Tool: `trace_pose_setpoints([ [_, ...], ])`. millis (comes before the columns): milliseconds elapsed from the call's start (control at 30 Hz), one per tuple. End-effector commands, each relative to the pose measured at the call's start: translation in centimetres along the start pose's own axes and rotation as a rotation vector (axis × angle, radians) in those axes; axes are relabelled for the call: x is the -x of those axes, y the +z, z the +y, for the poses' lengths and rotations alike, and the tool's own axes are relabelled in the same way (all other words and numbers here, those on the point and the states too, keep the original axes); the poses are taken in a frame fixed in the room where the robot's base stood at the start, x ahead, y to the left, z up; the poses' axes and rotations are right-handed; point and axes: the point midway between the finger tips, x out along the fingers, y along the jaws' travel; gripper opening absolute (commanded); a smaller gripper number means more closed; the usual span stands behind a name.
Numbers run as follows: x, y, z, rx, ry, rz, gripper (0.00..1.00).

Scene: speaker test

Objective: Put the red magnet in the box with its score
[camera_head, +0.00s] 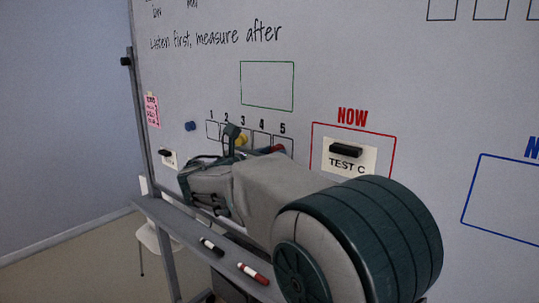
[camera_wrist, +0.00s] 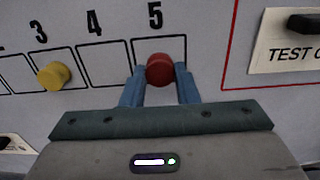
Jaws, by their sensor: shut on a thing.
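The red magnet (camera_wrist: 160,69) is at the whiteboard within the drawn box under the number 5 (camera_wrist: 155,16). It also shows in the head view (camera_head: 278,149), partly behind my arm. My gripper (camera_wrist: 160,78) is shut on it, with one blue finger on each side. Whether the magnet touches the board is hard to tell. A yellow magnet (camera_wrist: 54,75) sits in the box under 3. The box under 4 (camera_wrist: 104,63) is empty. In the head view my arm covers the lower part of the score boxes.
A blue magnet (camera_head: 190,126) is left of box 1. A black magnet (camera_head: 346,150) holds the TEST C card (camera_head: 347,168) inside the red NOW frame, right of the score boxes. A black marker (camera_head: 212,247) and a red marker (camera_head: 254,274) lie on the tray below.

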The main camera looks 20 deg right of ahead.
Motion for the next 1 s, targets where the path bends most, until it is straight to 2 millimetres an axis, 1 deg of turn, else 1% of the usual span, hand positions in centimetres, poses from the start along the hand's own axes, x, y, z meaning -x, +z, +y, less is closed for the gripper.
trace_pose_setpoints([
  [967,-1.00,0.02,-0.02,0.000,-0.001,-0.001,0.11],
  [1000,-1.01,0.02,-0.03,0.000,-0.001,-0.001,0.30],
])
